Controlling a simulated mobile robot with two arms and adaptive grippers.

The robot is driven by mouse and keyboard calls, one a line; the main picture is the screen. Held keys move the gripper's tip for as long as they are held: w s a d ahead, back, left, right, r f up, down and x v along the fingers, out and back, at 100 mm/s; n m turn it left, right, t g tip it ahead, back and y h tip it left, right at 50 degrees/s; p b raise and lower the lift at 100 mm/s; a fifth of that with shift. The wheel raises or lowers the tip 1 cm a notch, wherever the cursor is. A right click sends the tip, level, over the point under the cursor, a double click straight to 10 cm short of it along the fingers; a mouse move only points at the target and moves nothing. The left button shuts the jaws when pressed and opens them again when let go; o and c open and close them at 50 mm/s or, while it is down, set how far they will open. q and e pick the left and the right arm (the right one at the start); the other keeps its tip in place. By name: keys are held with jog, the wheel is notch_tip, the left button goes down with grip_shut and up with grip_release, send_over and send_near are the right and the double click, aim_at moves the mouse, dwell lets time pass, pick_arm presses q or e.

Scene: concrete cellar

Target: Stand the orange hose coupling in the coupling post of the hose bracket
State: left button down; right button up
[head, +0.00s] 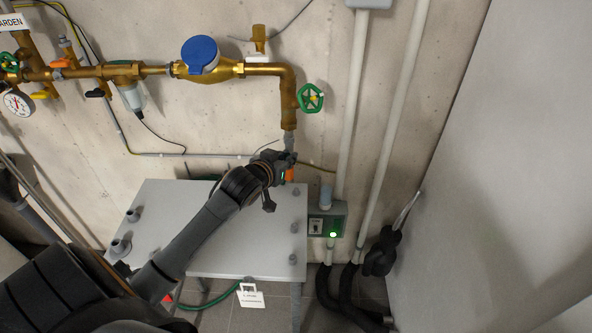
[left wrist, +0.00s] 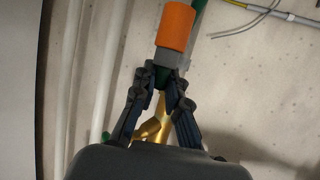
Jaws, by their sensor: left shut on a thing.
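The orange hose coupling (head: 290,175) shows as a small orange patch just below my left gripper (head: 287,160) in the head view. In the left wrist view the coupling (left wrist: 176,28) is an orange cylinder with a grey part, at the fingertips of my left gripper (left wrist: 163,82), which is shut on it. The gripper is over the back right corner of a grey panel (head: 215,235) with several short grey posts, among them one at the right edge (head: 295,192). I cannot tell which post is the coupling post. My right gripper is not in view.
Brass pipework with a blue-capped meter (head: 200,55) and a green handwheel (head: 311,97) runs along the concrete wall above. A grey-green box (head: 327,222) with a lit green lamp and vertical pipes stand right of the panel. A green hose (head: 205,302) and white tag (head: 250,296) hang at its front.

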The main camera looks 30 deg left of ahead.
pick_arm(q)
jog(key=f, duration=0.2)
jog(key=w+f, duration=0.1)
jog(key=f, duration=0.1)
jog(key=w+d+f, duration=0.1)
jog(key=f, duration=0.1)
jog(key=shift+w+f+p, duration=0.15)
jog(key=shift+w+p, duration=0.1)
jog(key=shift+p, duration=0.15)
jog(key=shift+d+f, duration=0.1)
jog(key=shift+f, duration=0.1)
jog(key=shift+f, duration=0.5)
jog(key=c, duration=1.4)
grip_release()
jog(key=shift+o, duration=0.2)
